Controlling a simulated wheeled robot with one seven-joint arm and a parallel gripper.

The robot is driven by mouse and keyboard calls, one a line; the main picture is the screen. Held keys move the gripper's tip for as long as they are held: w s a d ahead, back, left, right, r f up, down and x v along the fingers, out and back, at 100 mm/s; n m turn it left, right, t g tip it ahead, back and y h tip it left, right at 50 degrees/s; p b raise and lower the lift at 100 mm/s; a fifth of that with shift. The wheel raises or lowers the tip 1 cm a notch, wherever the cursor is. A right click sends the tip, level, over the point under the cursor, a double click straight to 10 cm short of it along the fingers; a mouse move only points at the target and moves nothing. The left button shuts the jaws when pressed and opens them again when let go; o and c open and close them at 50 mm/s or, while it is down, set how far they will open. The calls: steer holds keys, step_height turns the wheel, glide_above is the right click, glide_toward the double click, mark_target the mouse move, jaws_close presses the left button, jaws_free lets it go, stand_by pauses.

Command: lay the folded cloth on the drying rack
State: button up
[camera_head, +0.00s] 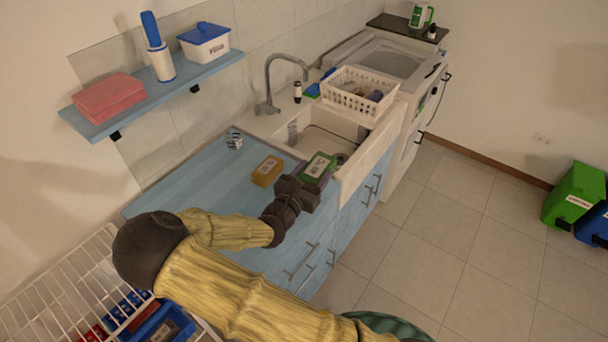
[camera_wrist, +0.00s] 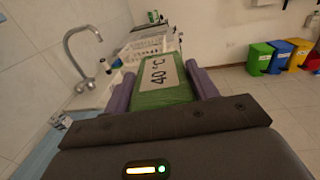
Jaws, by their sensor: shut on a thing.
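My gripper (camera_head: 306,182) is shut on a flat green block (camera_head: 319,165) with a white label, held above the counter near the sink's front edge. In the wrist view the green block (camera_wrist: 158,94) sits between the two purple fingers, and its label reads "40 °C". A pink-red folded cloth stack (camera_head: 108,96) lies on the blue wall shelf, far from my gripper. A white wire rack (camera_head: 50,297), which looks like the drying rack, stands at the lower left, partly hidden by my arm. I cannot tell whether the green block is cloth.
A yellow labelled block (camera_head: 267,171) and a small striped item (camera_head: 234,139) stand on the blue counter (camera_head: 180,190). A sink, a tap (camera_head: 268,88) and a white basket (camera_head: 357,92) are beyond. Blue and red bins lie by the wire rack.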

steer(key=s+d+f+n+t+y+b, duration=0.1)
steer(key=d+f+n+y+b, duration=0.2)
steer(key=f, duration=0.9)
steer(key=s+d+f+n+t+y+b, duration=0.2)
steer(key=d+f+y+b, duration=0.4)
steer(key=f, duration=0.7)
steer(key=shift+d+n+y+b, duration=0.4)
steer(key=shift+d+n+b, duration=0.1)
steer(key=shift+d+n, duration=0.35)
steer(key=shift+f, duration=0.1)
steer(key=shift+w+d, duration=0.1)
